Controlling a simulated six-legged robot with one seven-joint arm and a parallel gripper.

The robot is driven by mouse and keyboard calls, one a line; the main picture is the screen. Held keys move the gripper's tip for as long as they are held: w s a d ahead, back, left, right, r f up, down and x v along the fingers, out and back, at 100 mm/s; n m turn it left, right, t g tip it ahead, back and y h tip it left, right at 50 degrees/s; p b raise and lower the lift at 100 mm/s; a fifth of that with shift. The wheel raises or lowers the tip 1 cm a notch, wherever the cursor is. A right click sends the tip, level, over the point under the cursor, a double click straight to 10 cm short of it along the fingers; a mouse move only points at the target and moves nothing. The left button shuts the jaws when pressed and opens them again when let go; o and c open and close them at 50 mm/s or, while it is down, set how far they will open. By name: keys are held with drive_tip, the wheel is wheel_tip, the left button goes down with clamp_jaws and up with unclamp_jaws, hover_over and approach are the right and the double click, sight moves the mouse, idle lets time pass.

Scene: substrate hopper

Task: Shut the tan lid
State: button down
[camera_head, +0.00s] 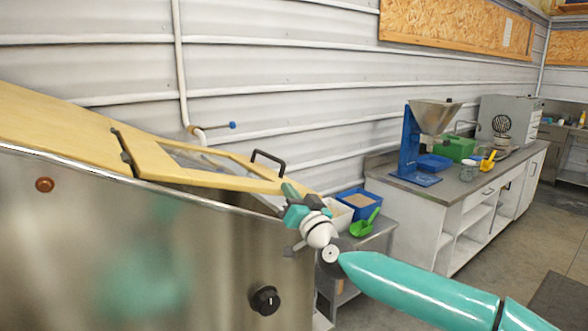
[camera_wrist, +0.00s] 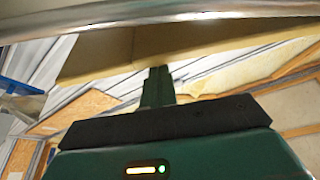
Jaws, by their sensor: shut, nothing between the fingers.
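The tan lid (camera_head: 220,182) is a framed panel with a clear window and a black handle (camera_head: 268,158), on top of the steel hopper (camera_head: 120,240). A dark hinge is at its left end. Its right end appears a little above the hopper rim, with a narrow gap below. My gripper (camera_head: 290,195) is shut and empty at the lid's right end, close to its edge; I cannot tell whether they touch. In the wrist view the closed green fingers (camera_wrist: 157,78) point toward a tan panel (camera_wrist: 200,40), which seems to be the lid, below a blurred metal edge.
A black knob (camera_head: 264,299) sticks out of the hopper front. Right of my gripper, a low table holds a blue bin (camera_head: 358,200) and a green scoop (camera_head: 364,227). A bench (camera_head: 440,190) with a blue-framed funnel (camera_head: 425,125) stands along the corrugated wall.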

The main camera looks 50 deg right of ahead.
drive_tip(key=shift+w+a+f+m, duration=0.15)
drive_tip(key=shift+f+m, duration=0.1)
drive_tip(key=shift+f, duration=0.2)
drive_tip(key=shift+s+a+f+m, duration=0.15)
drive_tip(key=shift+f+m, duration=0.1)
drive_tip(key=shift+f, duration=0.2)
